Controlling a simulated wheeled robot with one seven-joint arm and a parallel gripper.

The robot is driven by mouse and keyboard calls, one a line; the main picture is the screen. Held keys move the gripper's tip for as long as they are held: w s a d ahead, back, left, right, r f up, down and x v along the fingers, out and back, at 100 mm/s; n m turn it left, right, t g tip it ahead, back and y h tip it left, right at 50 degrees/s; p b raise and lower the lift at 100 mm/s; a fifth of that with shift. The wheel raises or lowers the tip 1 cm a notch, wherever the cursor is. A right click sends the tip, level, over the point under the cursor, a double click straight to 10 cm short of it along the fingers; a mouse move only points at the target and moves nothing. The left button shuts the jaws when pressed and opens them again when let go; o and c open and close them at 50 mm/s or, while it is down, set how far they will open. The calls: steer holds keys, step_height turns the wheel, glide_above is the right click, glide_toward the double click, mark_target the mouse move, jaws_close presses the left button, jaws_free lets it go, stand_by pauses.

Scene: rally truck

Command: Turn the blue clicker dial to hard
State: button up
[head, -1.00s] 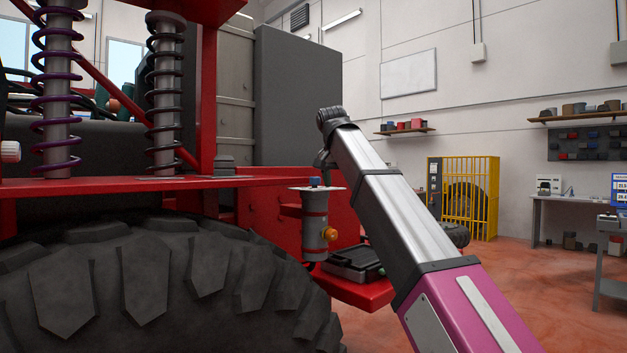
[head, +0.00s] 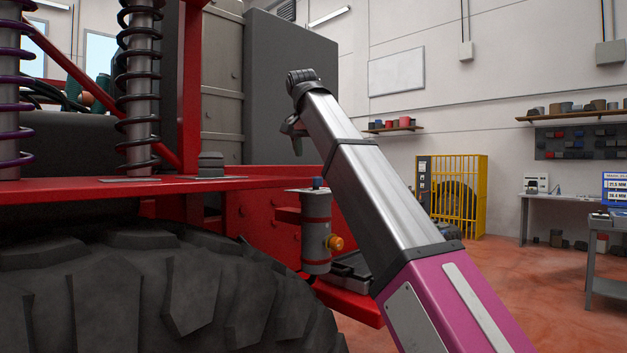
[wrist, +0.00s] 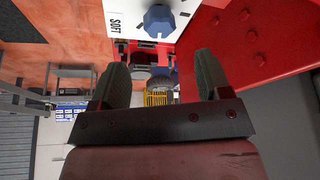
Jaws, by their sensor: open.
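The blue clicker dial (head: 317,182) sits on top of a grey cylinder (head: 317,230) with red bands and an orange side knob (head: 336,242). Part of the plate is cut off, and no other word is readable. The pointer's setting is not clear. My gripper (wrist: 160,78) is open and empty, its fingers wide apart. In the head view my gripper (head: 297,142) hangs above and left of the dial, clear of it.
The truck's red frame (head: 110,190) and big tyre (head: 150,290) fill the left. Red bodywork (wrist: 250,45) is close on the right in the wrist view. Open floor lies right, before a yellow cage (head: 465,195).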

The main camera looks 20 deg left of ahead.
mark_target(316, 178)
steer(key=x, duration=0.9)
steer(key=shift+f, duration=0.15)
steer(key=c, duration=0.9)
